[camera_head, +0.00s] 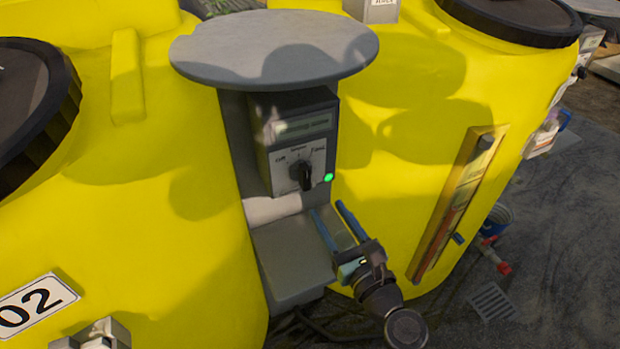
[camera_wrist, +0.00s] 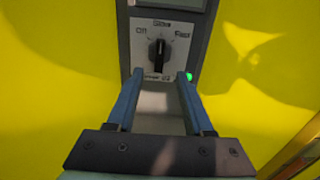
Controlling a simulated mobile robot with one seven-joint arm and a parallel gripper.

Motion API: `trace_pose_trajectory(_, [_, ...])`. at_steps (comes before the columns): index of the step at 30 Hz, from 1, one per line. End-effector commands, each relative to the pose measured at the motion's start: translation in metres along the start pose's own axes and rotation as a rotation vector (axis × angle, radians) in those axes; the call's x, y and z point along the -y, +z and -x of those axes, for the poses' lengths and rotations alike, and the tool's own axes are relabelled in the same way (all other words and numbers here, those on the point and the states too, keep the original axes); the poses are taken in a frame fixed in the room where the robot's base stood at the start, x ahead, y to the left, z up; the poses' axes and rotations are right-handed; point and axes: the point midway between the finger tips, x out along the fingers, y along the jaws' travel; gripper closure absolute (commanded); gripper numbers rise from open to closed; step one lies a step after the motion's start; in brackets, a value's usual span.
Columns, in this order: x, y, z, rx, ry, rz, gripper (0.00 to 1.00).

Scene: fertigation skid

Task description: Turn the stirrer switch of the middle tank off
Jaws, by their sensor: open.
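The stirrer switch is a black rotary knob (camera_head: 305,177) on a grey control box (camera_head: 262,163) between two yellow tanks. The wrist view shows the knob (camera_wrist: 157,54) upright, seeming to point at Slow, with Off to its left and Fast to its right. The small label under it is partly legible, ending in 02. A green lamp (camera_head: 329,177) glows at the plate's lower right. My gripper (camera_head: 326,207) is open and empty, below and in front of the knob. In the wrist view its blue fingers (camera_wrist: 161,75) reach up on either side below the knob, apparently not touching it.
A round grey plate (camera_head: 270,48) overhangs the box. A grey ledge (camera_head: 290,262) juts out below it. The left yellow tank (camera_head: 170,230) bears a 02 sign (camera_head: 36,305). The right tank (camera_head: 400,140) carries a framed gauge (camera_head: 457,205).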

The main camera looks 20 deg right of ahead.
Motion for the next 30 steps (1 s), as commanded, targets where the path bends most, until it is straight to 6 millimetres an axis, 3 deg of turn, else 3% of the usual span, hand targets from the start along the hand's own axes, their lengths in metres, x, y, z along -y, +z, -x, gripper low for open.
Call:
trace_pose_trajectory(6, [-0.001, 0.002, -0.049, 0.002, 0.004, 0.002, 0.48])
trace_pose_trajectory(12, [-0.001, 0.001, -0.08, 0.002, 0.003, 0.004, 0.48])
trace_pose_trajectory(18, [-0.001, 0.001, -0.093, 0.001, 0.002, 0.004, 0.48])
trace_pose_trajectory(27, [-0.001, 0.001, -0.095, 0.0, 0.002, 0.004, 0.48])
trace_pose_trajectory(30, [-0.001, 0.001, -0.095, 0.0, 0.002, 0.004, 0.64])
